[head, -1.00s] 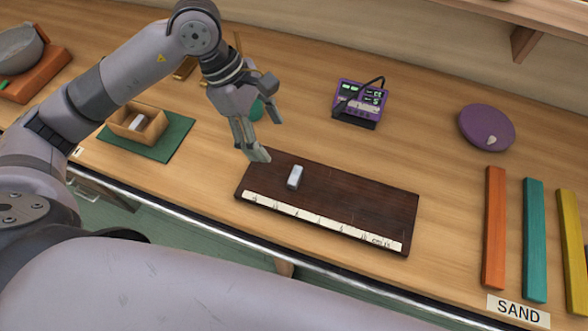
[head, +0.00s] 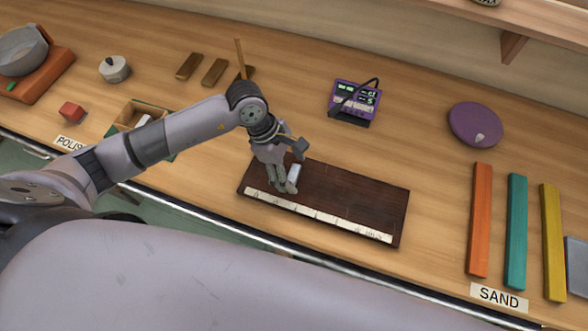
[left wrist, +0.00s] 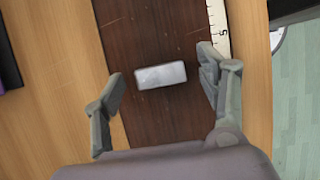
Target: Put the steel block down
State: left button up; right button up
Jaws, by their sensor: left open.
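The steel block (head: 294,173) is a small silvery bar lying on the dark wooden board (head: 350,198), near the board's left end. In the left wrist view the steel block (left wrist: 161,75) lies between the two fingers, with a gap on both sides. My left gripper (head: 290,170) is open above the board, its fingers spread around the block and not touching it in the wrist view. The fingers also show in the left wrist view (left wrist: 162,85). My right gripper is not in view.
A pale scale strip (head: 315,214) runs along the board's front edge. A purple device (head: 356,99) and a purple disc (head: 475,124) stand behind. Orange (head: 480,220), teal (head: 516,230) and yellow (head: 553,240) bars lie to the right. A wooden box (head: 130,115) is partly behind my left arm.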

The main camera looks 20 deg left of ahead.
aim_at(292, 171)
pick_arm(q)
jog(key=shift+c, duration=0.4)
jog(key=shift+c, duration=0.8)
jog(key=c, duration=1.3)
notch_tip(292, 171, up, 19)
jog(key=b, duration=0.5)
jog(key=a+f+m+g+y, duration=0.1)
jog(key=a+f+m, duration=0.1)
jog(key=m, duration=0.4)
jog(key=s+a+f+m+g+y, duration=0.1)
jog(key=a+f+m+g+y, duration=0.1)
jog(key=m, duration=0.4)
jog(key=s+a+f+m+g+y, duration=0.1)
jog(key=a+f+m, duration=0.2)
jog(key=m, duration=0.2)
jog(key=shift+s+f+m, duration=0.15)
jog(key=shift+f+m, duration=0.05)
jog(key=shift+m, duration=0.2)
